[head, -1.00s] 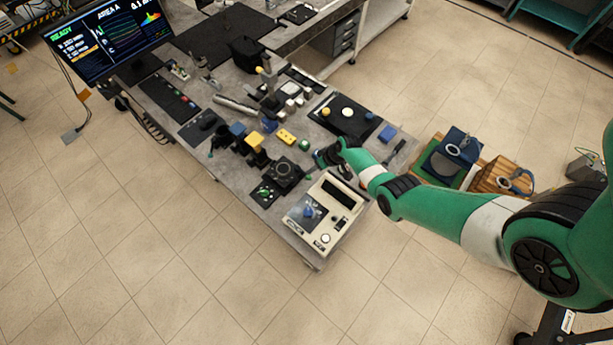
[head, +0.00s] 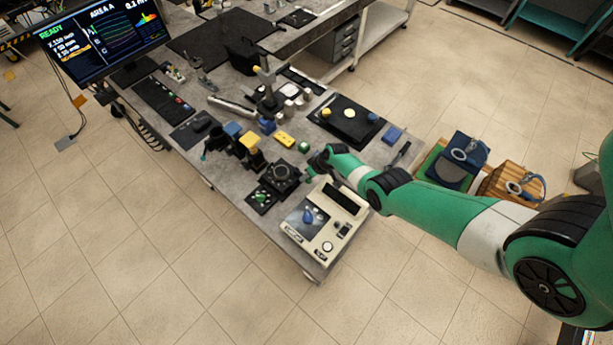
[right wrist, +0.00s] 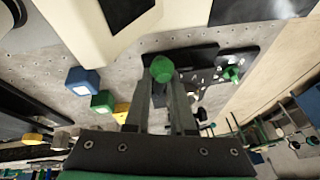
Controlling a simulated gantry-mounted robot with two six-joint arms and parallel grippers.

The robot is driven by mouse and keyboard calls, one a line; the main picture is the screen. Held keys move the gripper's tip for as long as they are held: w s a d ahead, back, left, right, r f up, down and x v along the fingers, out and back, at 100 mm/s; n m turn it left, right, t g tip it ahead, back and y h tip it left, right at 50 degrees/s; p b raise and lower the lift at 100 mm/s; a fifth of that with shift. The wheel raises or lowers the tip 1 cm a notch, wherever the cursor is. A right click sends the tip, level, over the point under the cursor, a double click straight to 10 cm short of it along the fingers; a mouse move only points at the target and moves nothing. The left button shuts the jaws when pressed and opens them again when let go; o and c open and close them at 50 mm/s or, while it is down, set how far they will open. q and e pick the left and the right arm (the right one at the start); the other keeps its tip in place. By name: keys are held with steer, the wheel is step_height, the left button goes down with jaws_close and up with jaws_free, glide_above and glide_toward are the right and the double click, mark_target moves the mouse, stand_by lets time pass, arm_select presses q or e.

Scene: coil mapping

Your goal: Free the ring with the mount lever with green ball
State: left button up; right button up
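The black mount (head: 282,173) with a round ring-shaped top stands near the table's front edge, left of my right gripper in the head view. My right gripper (head: 312,170) is beside it, low over the table. In the right wrist view the green ball (right wrist: 162,68) lies at the tips of my right gripper (right wrist: 163,85), between the two fingers. Whether the fingers press on it is unclear. The lever below the ball is mostly hidden by the fingers. My left gripper is out of view.
A green cube (head: 304,146), a yellow block (head: 284,138) and a black tray (head: 346,120) are behind.

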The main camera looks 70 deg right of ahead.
jaws_close()
stand_by(1.0)
steer(key=shift+a, duration=0.1)
